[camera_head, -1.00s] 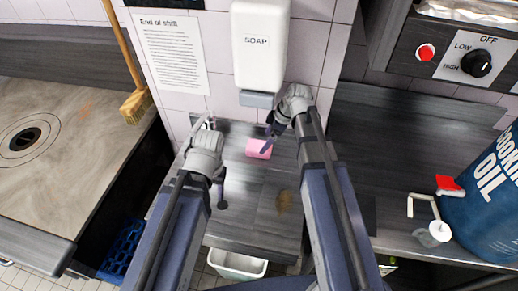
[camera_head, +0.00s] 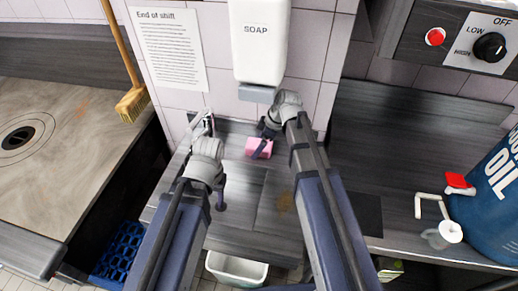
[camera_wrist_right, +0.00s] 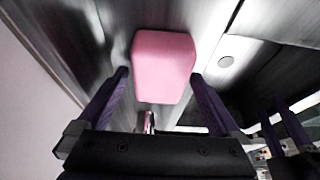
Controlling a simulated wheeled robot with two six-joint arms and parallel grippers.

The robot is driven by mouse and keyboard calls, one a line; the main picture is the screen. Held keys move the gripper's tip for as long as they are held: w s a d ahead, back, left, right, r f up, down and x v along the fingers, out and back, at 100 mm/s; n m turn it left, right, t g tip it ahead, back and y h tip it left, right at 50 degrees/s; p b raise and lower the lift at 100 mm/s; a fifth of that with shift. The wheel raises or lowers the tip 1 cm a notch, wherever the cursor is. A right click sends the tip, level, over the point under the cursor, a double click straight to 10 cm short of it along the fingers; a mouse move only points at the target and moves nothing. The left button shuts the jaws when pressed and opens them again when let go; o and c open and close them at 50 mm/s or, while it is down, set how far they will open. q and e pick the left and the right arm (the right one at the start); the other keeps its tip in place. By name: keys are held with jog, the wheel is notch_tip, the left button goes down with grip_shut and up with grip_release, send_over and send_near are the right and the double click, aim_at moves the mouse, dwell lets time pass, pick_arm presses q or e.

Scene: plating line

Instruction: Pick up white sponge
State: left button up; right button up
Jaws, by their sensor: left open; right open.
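A pink block (camera_head: 253,143), which looks like a sponge, lies on the metal counter near the tiled wall, below the soap dispenser. No white sponge shows. In the right wrist view the pink block (camera_wrist_right: 163,66) lies ahead, between and beyond the finger tips. My right gripper (camera_head: 265,137) is open at the block; one dark finger crosses in front of it in the head view. I cannot tell whether it touches. My left gripper (camera_head: 213,164) is open and empty over the counter, to the left of the block.
The soap dispenser (camera_head: 260,40) hangs above the block, close to my right wrist. A broom (camera_head: 133,102) leans at the left. A white bin (camera_head: 237,269) and a blue crate (camera_head: 117,252) are below. An oil drum (camera_head: 495,205) stands at the right. The counter's middle (camera_head: 245,205) is mostly clear.

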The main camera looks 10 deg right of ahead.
jog(key=shift+f, duration=0.3)
dwell(0.5)
jog(key=c, duration=1.2)
